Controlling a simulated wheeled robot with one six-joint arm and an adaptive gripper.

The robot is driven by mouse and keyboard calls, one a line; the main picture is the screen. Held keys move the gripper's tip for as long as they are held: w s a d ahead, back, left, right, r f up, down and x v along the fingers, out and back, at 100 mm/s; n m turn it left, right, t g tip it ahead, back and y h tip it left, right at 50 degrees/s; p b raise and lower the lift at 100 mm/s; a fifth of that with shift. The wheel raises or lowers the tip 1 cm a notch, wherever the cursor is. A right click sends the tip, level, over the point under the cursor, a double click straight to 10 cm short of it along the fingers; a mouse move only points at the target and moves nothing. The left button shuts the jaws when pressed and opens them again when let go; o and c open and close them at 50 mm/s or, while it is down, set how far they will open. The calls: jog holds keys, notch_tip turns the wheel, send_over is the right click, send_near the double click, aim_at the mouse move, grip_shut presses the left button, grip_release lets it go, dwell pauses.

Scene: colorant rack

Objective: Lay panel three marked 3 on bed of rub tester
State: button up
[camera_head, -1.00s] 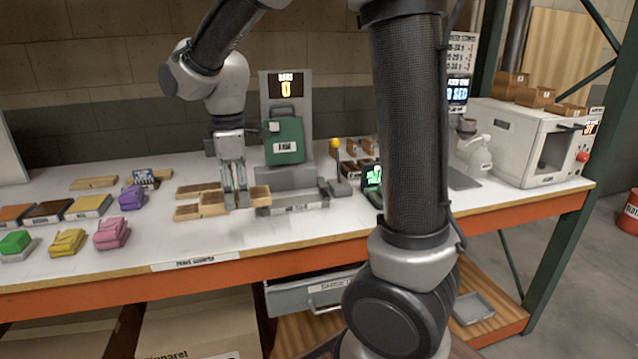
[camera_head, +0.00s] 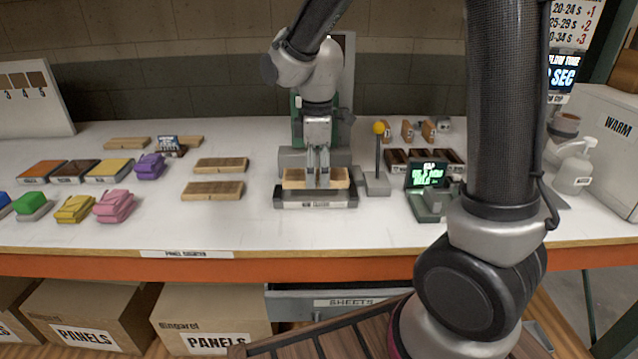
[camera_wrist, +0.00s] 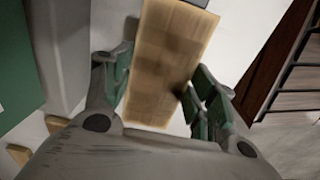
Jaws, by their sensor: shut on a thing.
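My gripper (camera_head: 318,182) is over the rub tester and shut on a light wooden panel (camera_head: 340,177). The panel lies flat, lengthwise over the bed of the rub tester (camera_head: 316,203), a grey base with a front label. I cannot tell whether the panel touches the bed or hangs just above it. In the wrist view, the panel (camera_wrist: 165,55) runs between the two green-padded fingers of my gripper (camera_wrist: 163,88). No number shows legibly on it. The tester's tall body stands behind, mostly hidden by my arm.
Two more wooden panels (camera_head: 221,164) (camera_head: 212,190) lie left of the tester. A yellow-knobbed lever (camera_head: 378,155) stands close on its right, then a green-lit display (camera_head: 428,174). The front strip of the bench is clear.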

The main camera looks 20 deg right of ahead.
aim_at(317, 174)
jog(key=shift+f, duration=1.75)
jog(key=shift+f, duration=0.1)
jog(key=o, duration=1)
jog(key=shift+o, duration=0.2)
notch_tip(317, 174, up, 11)
jog(key=shift+r, duration=0.7)
jog(key=s+d+r+m+t, duration=0.2)
jog(key=s+d+m, duration=0.5)
jog(key=s, duration=0.2)
jog(key=s+d+r+m+t, duration=0.2)
jog(key=s+d+m, duration=0.5)
jog(key=s, duration=0.3)
jog(key=shift+d, duration=0.4)
